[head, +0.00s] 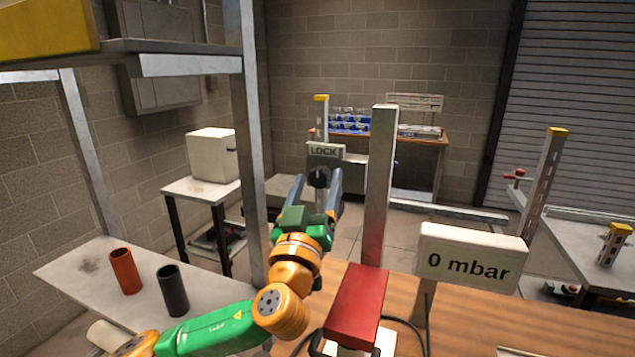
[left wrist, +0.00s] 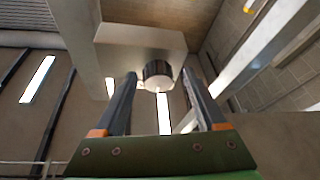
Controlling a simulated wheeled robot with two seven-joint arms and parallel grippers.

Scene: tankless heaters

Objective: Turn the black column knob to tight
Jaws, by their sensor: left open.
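The black knob (head: 319,178) sits on the grey column just below the LOCK sign (head: 324,151). It also shows in the left wrist view as a dark round knob (left wrist: 158,73) under a pale box-shaped housing (left wrist: 135,45). My left gripper (head: 316,184) is open, with one finger on each side of the knob. In the left wrist view the knob lies between and a little beyond the fingertips (left wrist: 158,79); I see no clear contact. My right gripper is not in view.
A tall grey post (head: 381,190) and a red block (head: 356,297) stand just right of my left arm. A sign (head: 470,257) reads 0 mbar. A steel rack post (head: 251,150) stands left. Orange (head: 125,271) and black (head: 172,291) cylinders stand on the left table.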

